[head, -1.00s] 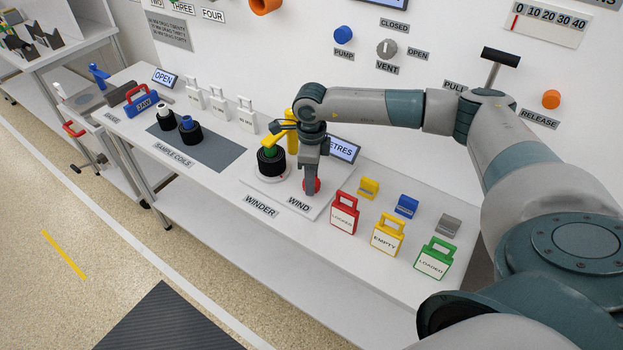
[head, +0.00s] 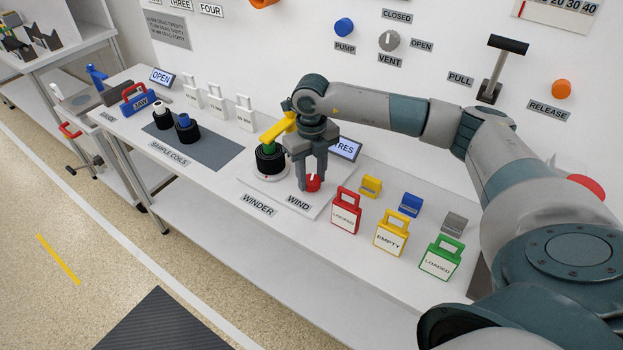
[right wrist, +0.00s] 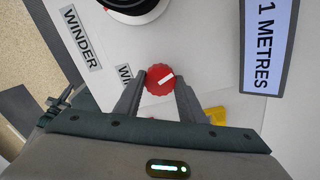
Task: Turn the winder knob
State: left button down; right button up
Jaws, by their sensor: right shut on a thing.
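The red winder knob (head: 314,183) sits on the white winder plate beside the label reading WIND. In the right wrist view the knob (right wrist: 160,80) shows a white mark pointing to the upper right. My right gripper (head: 312,181) reaches down from above with one finger on each side of the knob, shut on it. It also shows in the right wrist view (right wrist: 160,88). The winder (head: 270,162) holds a black coil with a green core under a yellow arm. A display (right wrist: 268,45) beside the knob reads 1 METRES; the rest is cut off. My left gripper is not in view.
Red (head: 345,212), yellow (head: 390,236) and green (head: 440,260) handled tags stand right of the winder, with small yellow, blue and grey blocks behind. Sample coils (head: 187,130) stand on a grey mat to the left.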

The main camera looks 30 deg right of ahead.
jog(key=m, duration=0.2)
jog(key=shift+f+m+b, duration=0.1)
jog(key=shift+m+b, duration=0.25)
jog(key=shift+m, duration=0.05)
jog(key=m, duration=0.2)
jog(key=shift+m, duration=1)
jog(key=shift+m+b, duration=0.3)
jog(key=shift+m, duration=0.2)
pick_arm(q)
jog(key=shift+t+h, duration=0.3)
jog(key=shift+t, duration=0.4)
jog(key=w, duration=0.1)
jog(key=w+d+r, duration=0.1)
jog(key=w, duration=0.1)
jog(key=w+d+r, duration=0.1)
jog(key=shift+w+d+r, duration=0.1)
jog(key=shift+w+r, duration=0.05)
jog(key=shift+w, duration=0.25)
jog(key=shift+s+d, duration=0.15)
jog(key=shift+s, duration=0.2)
pick_arm(e)
jog(key=shift+m, duration=0.3)
